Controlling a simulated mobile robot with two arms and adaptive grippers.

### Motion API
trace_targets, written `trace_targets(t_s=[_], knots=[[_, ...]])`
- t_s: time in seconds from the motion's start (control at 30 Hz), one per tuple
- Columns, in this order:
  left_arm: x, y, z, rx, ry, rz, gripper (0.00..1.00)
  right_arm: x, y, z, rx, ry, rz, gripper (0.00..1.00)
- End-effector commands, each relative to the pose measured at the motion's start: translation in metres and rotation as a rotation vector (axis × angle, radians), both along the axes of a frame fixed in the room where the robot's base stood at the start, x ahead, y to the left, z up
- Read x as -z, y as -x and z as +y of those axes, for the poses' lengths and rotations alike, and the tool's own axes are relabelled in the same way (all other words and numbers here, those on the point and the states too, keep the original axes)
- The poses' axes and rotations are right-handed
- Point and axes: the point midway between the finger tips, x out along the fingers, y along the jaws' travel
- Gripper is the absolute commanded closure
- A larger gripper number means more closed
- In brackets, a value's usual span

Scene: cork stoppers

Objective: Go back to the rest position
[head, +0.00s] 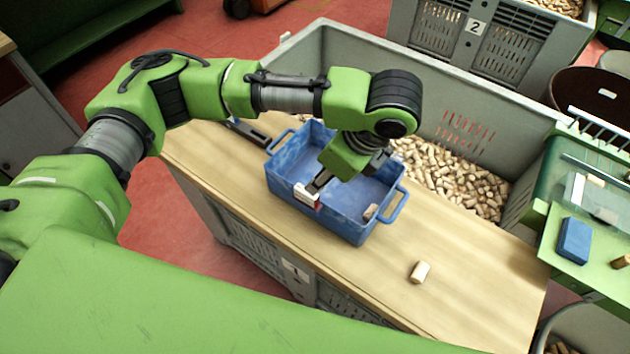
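My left arm comes in from the left and bends down over the blue tray (365,228). My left gripper (310,196) points down into the tray, near its front wall. The wrist partly covers the fingers, so I cannot tell whether they are open or shut, and no cork shows clearly between them. One cork (370,211) lies in the tray near its right end. Another cork (419,272) lies on the wooden board (470,290), to the right of the tray. My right gripper is not in view.
Another crate marked 2 (478,26) stands further back. A green bench with a blue block (574,240) is at the right. The board's front right part is mostly clear.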

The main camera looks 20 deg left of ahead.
Motion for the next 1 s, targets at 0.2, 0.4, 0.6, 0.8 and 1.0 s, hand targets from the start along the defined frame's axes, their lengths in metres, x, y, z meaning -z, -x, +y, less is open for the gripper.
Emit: trace_targets(t_s=[0.2,0.4,0.6,0.8,1.0], knots=[[-0.014,0.002,-0.005,0.001,-0.002,0.000,0.67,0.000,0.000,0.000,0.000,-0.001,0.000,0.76],[-0.014,0.002,-0.005,0.001,-0.001,0.001,0.67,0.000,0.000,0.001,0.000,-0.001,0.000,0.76],[-0.014,0.002,-0.005,0.000,-0.001,0.001,0.67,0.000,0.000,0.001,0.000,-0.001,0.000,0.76],[-0.011,0.005,-0.009,0.001,0.013,0.003,0.67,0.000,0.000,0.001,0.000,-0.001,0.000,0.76],[0.018,0.030,-0.050,-0.009,0.184,0.022,0.67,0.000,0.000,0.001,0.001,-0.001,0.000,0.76]])
